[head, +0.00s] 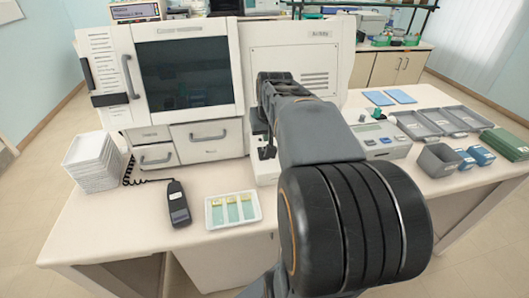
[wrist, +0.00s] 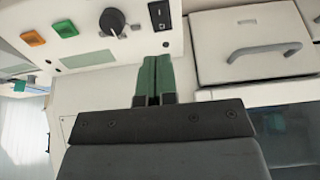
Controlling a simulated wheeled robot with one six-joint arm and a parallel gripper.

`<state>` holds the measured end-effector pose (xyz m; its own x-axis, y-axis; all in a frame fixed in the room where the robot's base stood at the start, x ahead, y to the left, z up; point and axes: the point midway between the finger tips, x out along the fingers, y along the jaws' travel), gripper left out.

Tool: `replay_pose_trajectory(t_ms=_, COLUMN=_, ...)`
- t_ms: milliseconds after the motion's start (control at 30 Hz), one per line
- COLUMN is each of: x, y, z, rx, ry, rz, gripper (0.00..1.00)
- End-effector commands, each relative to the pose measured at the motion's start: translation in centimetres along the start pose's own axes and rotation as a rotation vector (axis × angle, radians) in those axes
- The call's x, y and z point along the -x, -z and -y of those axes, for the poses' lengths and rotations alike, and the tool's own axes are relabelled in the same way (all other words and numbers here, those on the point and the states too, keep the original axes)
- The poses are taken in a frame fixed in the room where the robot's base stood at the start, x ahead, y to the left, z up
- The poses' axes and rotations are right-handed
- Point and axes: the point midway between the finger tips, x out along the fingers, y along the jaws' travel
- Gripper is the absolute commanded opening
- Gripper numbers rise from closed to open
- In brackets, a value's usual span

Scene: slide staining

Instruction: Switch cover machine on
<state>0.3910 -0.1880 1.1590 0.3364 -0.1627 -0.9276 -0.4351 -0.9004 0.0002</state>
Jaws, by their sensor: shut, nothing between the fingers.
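The cover machine (head: 130,45) is a large white unit with a dark window and drawers at the back left of the bench; it is labelled, but too small to read surely. Its lower right front carries a control panel (wrist: 205,50) with an orange switch (wrist: 33,39), a green switch (wrist: 66,29), a black knob (wrist: 113,22) and a dark labelled part (wrist: 160,15). My gripper (wrist: 157,62) is shut and empty, its green fingers at the panel's edge, near the knob. I cannot tell whether they touch. In the head view my gripper (head: 266,150) is mostly hidden by my arm.
A drawer handle (wrist: 264,50) stands out beside my gripper. On the bench lie a black handset (head: 178,203), a slide tray (head: 209,222), stacked white trays (head: 88,165), a grey device (head: 382,147) and a grey bin (head: 437,160). The front left bench is clear.

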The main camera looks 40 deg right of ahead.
Motion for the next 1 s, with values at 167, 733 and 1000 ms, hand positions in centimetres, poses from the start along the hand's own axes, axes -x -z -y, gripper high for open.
replay_pose_trajectory(t_ms=167, x=-3.6, y=-0.1, z=0.0, rx=0.000, ry=0.001, rz=0.007, gripper=0.00)
replay_pose_trajectory(t_ms=733, x=-10.5, y=-0.6, z=0.0, rx=0.000, ry=0.001, rz=0.002, gripper=0.00)
replay_pose_trajectory(t_ms=1000, x=-10.9, y=-0.7, z=0.0, rx=0.000, ry=0.000, rz=0.000, gripper=0.00)
